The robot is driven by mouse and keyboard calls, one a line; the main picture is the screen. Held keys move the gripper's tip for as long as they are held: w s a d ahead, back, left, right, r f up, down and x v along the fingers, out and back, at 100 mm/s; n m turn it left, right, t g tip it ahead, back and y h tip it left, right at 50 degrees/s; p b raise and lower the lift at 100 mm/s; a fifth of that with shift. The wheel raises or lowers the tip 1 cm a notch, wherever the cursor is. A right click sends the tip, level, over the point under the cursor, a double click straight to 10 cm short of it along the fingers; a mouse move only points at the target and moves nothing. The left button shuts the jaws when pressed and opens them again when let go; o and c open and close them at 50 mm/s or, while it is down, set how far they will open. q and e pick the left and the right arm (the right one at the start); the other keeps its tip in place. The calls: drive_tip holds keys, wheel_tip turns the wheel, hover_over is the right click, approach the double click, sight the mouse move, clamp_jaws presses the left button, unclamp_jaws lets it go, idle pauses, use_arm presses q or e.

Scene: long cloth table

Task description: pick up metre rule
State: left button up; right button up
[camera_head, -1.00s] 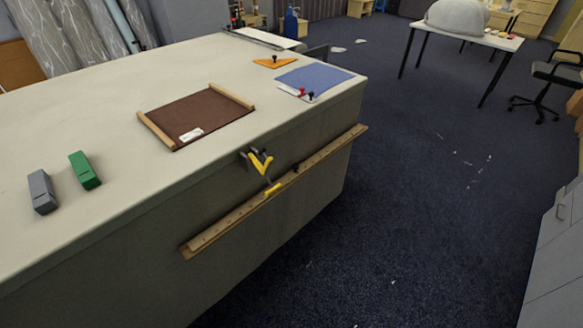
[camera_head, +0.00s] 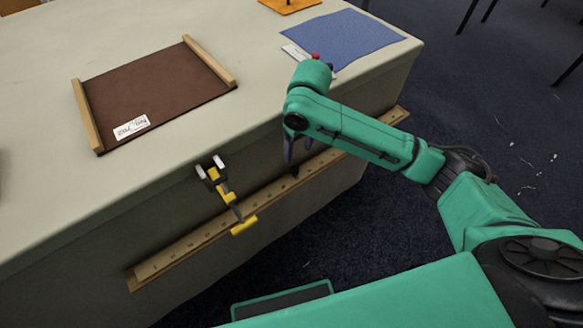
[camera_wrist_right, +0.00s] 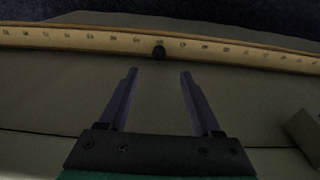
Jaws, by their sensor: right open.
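The metre rule (camera_head: 190,244), a long pale wooden strip with dark marks, runs along the table's front side below the top edge. It also crosses the top of the right wrist view (camera_wrist_right: 90,40). My left gripper is not in view.
A yellow and grey clamp (camera_head: 224,192) hangs at the table edge, its yellow end in front of the rule. On the table (camera_head: 55,210) are a brown board (camera_head: 160,95) with wooden end bars and a blue sheet (camera_head: 345,38). Dark carpet lies beyond the table.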

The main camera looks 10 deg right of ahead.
hover_over(295, 170)
drive_tip(key=s, duration=0.2)
wheel_tip(295, 170, down, 5)
drive_tip(key=f, duration=0.2)
drive_tip(key=w+f+b, duration=0.1)
drive_tip(key=f, duration=0.3)
drive_tip(key=shift+w+f, duration=0.35)
drive_tip(key=shift+f, duration=0.05)
drive_tip(key=shift+w+f, duration=0.15)
drive_tip(key=shift+f, duration=0.15)
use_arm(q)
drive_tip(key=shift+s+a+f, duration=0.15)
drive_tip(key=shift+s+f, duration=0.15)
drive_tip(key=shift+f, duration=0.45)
use_arm(e)
drive_tip(key=shift+r, duration=0.1)
clamp_jaws()
